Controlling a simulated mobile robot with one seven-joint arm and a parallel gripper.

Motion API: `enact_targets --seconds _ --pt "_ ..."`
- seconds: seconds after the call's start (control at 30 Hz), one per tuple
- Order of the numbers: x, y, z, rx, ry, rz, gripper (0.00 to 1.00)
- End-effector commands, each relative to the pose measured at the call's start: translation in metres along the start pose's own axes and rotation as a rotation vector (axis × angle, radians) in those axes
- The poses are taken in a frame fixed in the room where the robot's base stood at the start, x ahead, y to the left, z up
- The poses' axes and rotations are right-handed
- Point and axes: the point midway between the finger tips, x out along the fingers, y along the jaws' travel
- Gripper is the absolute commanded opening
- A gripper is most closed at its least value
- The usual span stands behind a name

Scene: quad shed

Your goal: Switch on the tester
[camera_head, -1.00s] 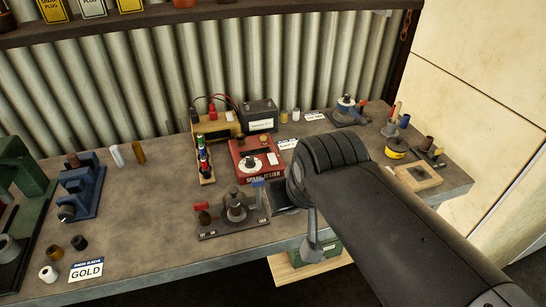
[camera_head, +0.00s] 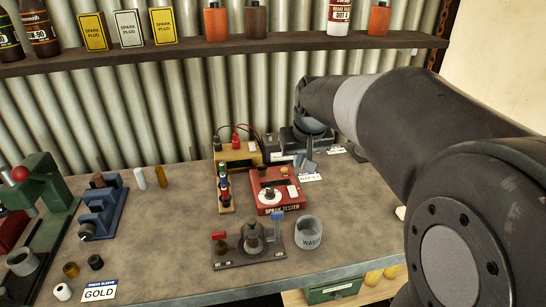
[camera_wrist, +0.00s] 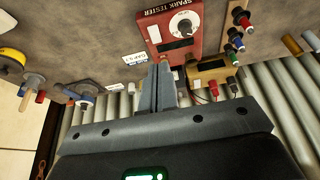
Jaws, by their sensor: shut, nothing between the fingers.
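The spark tester (camera_head: 290,207) is a red box on the bench, with a pale dial, a dark knob and a dark window on its top. It also shows upside down at the top of the wrist view (camera_wrist: 194,45). I cannot make out whether it is on. My gripper (camera_head: 305,170) is shut and empty, pointing down beside the tester's back right corner. In the wrist view its closed fingertips (camera_wrist: 161,68) lie just below the tester's edge in the picture. They look apart from the tester, but their height above the bench is unclear.
A tan box with terminals (camera_head: 238,154) and a rack of small coloured pieces (camera_head: 226,209) stand left of the tester. A waste cup (camera_head: 310,236) and a black-based fixture (camera_head: 238,260) are in front.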

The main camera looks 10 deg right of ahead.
Motion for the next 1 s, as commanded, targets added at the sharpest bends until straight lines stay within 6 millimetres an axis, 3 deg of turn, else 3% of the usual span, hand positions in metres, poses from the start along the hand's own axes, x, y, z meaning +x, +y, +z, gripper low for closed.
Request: enact_targets --seconds 0.13,0.33,0.8,1.0 --pt "0.022 0.009 -0.025 0.001 -0.018 0.002 0.00" --pt "0.037 0.015 -0.041 -0.001 -0.027 0.004 0.00" --pt "0.041 0.017 -0.043 -0.001 -0.028 0.004 0.00" --pt "0.062 0.016 -0.042 -0.001 -0.032 0.003 0.00"
